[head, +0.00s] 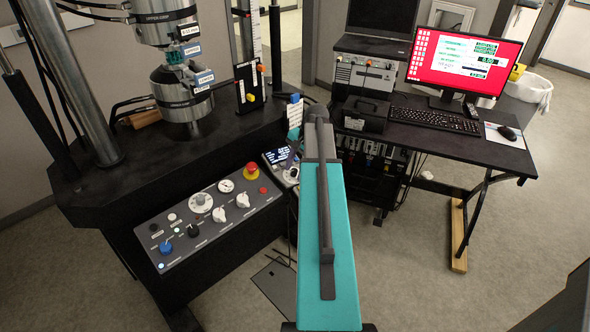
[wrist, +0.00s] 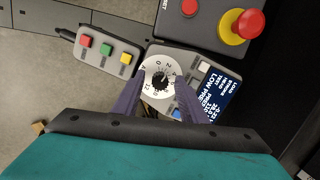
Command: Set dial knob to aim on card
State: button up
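In the wrist view, a small black dial knob (wrist: 159,80) sits at the centre of a round white numbered dial on a grey handset (wrist: 205,62). The knob's exact pointing direction is too small to read. My gripper (wrist: 158,92) is open, with its two dark purple fingers apart on either side of the dial's lower part. I cannot tell whether they touch anything. In the head view, the handset (head: 276,157) shows partly beside my teal arm, which hides the gripper. A white card with small print (head: 295,114) stands above it; whether it is the task's card is unclear.
The handset has a lit text screen (wrist: 217,84). Close by are a box with red, green and yellow buttons (wrist: 105,48) and a red emergency button (wrist: 246,25). The machine's control panel (head: 205,240) lies left of my arm; a desk (head: 455,148) stands right.

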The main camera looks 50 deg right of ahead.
jog(key=shift+r, duration=0.1)
jog(key=b+v, duration=0.2)
jog(key=v, duration=1.1)
jog(key=shift+r, duration=0.3)
jog(key=shift+s, duration=0.1)
dwell(0.6)
